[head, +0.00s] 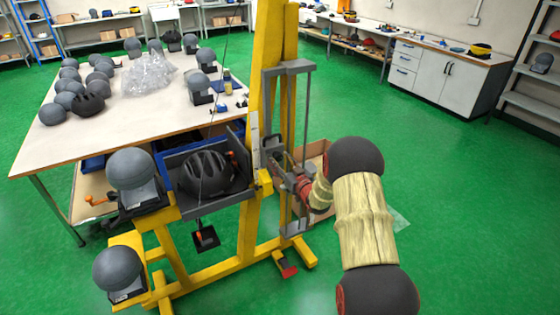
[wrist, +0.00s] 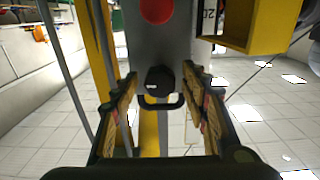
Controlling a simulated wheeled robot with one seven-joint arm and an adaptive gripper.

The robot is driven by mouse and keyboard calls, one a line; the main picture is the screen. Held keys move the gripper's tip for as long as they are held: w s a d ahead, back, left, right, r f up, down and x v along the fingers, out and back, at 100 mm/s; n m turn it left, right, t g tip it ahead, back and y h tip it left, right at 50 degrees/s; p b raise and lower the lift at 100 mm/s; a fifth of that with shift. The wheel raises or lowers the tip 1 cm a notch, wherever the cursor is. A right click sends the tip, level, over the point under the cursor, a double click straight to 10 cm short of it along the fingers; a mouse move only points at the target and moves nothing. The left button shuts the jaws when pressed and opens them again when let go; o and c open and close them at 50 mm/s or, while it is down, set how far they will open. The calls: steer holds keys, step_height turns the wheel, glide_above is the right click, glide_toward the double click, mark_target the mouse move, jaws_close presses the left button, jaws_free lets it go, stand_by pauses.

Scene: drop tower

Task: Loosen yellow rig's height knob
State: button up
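The yellow rig (head: 258,100) stands upright in the head view, with a grey carriage plate on its post. In the wrist view a black knob (wrist: 158,80) sits on the grey plate (wrist: 150,45), with a dark loop handle (wrist: 172,103) just below it. My gripper (head: 283,168) is up against the right side of the rig's post. In the wrist view its two fingers are apart, one on each side of the knob; I cannot tell whether they touch it. The knob is not clearly seen in the head view.
A black helmet (head: 205,173) sits in the rig's tray, and grey headforms (head: 133,176) stand on its left arms. A long table (head: 75,135) with headforms and helmets is at left. A cardboard box (head: 313,155) stands behind my gripper. The green floor at right is clear.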

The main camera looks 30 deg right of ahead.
steer(key=c, duration=0.9)
steer(key=shift+c, duration=0.2)
steer(key=shift+m, duration=0.3)
steer(key=m, duration=0.3)
steer(key=shift+m+p, duration=0.3)
steer(key=shift+p, duration=0.05)
steer(key=m+p, duration=0.1)
steer(key=m, duration=0.3)
steer(key=shift+r+m, duration=0.15)
steer(key=shift+m, duration=0.15)
steer(key=m+p, duration=0.1)
steer(key=m, duration=0.3)
steer(key=shift+a+m, duration=0.1)
steer(key=shift+m, duration=0.2)
steer(key=shift+m+p, duration=0.95)
steer(key=shift+m, duration=1.25)
